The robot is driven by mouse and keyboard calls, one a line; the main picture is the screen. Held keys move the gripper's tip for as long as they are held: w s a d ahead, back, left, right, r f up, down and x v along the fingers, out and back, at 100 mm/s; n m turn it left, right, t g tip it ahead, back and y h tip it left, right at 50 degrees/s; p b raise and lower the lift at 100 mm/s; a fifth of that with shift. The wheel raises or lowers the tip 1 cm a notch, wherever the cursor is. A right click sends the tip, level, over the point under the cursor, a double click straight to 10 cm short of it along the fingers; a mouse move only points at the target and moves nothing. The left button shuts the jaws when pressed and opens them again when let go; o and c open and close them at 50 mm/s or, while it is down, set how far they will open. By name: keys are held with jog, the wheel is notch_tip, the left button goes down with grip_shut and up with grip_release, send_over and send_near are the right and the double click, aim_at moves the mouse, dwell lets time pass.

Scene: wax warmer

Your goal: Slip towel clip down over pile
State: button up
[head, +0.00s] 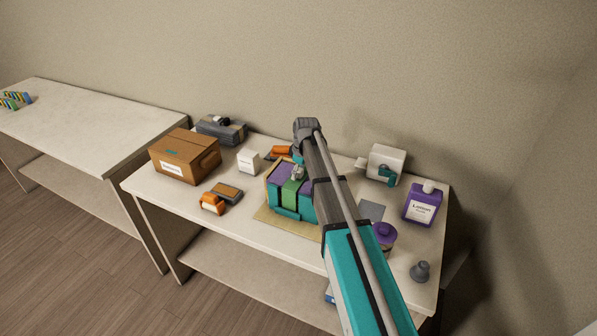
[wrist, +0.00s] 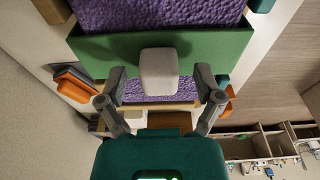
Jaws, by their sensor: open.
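The towel pile (head: 277,176) is purple and sits in a teal holder (head: 286,213) on the table. The green towel clip (head: 291,191) lies across the pile and its green part hangs down the front. In the wrist view the clip (wrist: 110,55) is a broad green band with a pale grey knob (wrist: 159,72), with purple towel (wrist: 150,15) showing beside it. My gripper (wrist: 160,85) is open, with one finger on each side of the knob and visible gaps between. How far down the clip sits is hard to tell.
A cardboard box (head: 185,157), a white box (head: 248,161) and orange-and-grey items (head: 213,203) stand left of the pile. A purple jar (head: 384,234), lotion bottle (head: 421,206), white device (head: 386,164) and grey knobbed piece (head: 420,272) stand to the right.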

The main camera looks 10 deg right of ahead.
jog(key=shift+r, duration=0.2)
jog(key=shift+s+d+r+p, duration=0.1)
jog(key=shift+d+r+p, duration=0.05)
jog(key=shift+r+p, duration=1.15)
jog(key=shift+s+d+r+p, duration=0.15)
jog(key=shift+r+p, duration=1.05)
jog(key=shift+p, duration=0.1)
jog(key=shift+s+d+r+p, duration=0.1)
jog(key=shift+d+r+p, duration=0.05)
jog(key=shift+r+p, duration=1.15)
jog(key=s+m+h, duration=0.1)
jog(key=s+m, duration=1)
jog(key=s, duration=1.5)
notch_tip(320, 180, down, 11)
jog(key=s+g+b, duration=0.1)
jog(key=s+b, duration=0.1)
jog(key=b, duration=0.8)
jog(key=shift+s+r, duration=0.15)
jog(key=shift+r, duration=0.05)
